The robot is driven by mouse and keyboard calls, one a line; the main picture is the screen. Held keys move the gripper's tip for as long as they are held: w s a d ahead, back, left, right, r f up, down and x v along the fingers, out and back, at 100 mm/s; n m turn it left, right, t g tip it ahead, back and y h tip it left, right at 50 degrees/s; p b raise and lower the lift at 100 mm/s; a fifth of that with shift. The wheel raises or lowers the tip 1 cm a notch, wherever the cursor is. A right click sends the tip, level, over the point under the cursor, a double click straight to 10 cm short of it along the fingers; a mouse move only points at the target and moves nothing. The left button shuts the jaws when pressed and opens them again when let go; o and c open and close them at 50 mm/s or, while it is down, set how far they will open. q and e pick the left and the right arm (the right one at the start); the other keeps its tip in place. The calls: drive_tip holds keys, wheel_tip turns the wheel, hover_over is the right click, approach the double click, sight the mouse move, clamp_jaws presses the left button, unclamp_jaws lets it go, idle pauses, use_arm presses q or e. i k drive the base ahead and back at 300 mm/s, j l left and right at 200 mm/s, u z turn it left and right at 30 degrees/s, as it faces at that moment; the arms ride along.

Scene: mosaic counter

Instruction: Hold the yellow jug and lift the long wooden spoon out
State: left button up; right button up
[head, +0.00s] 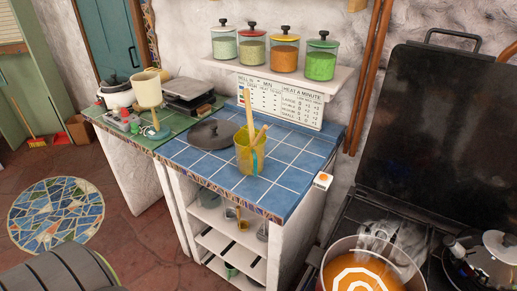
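The yellow jug (245,160) stands upright on the blue tiled counter (292,178), near its front edge. A long wooden spoon (249,120) leans in the jug, its light handle rising well above the rim. A second, shorter wooden handle (262,133) sticks out beside it, tilted to the right. The parts of both inside the jug are hidden. Neither of my grippers is in view.
A dark round lid (213,133) lies left of the jug. A pot with orange contents (362,276) stands at lower right. A shelf (280,73) with jars hangs behind. The counter right of the jug is clear.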

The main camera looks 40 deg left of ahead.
sight(265, 127)
drive_tip(key=j+z, duration=0.1)
drive_tip(key=j, duration=0.35)
drive_tip(key=k+j+z, duration=0.1)
drive_tip(key=j, duration=0.35)
drive_tip(key=j+z, duration=0.1)
drive_tip(key=j, duration=0.35)
drive_tip(key=k+j+z, duration=0.1)
drive_tip(key=j, duration=0.3)
drive_tip(key=k+j, duration=0.15)
drive_tip(key=j, duration=0.3)
drive_tip(key=z, duration=0.05)
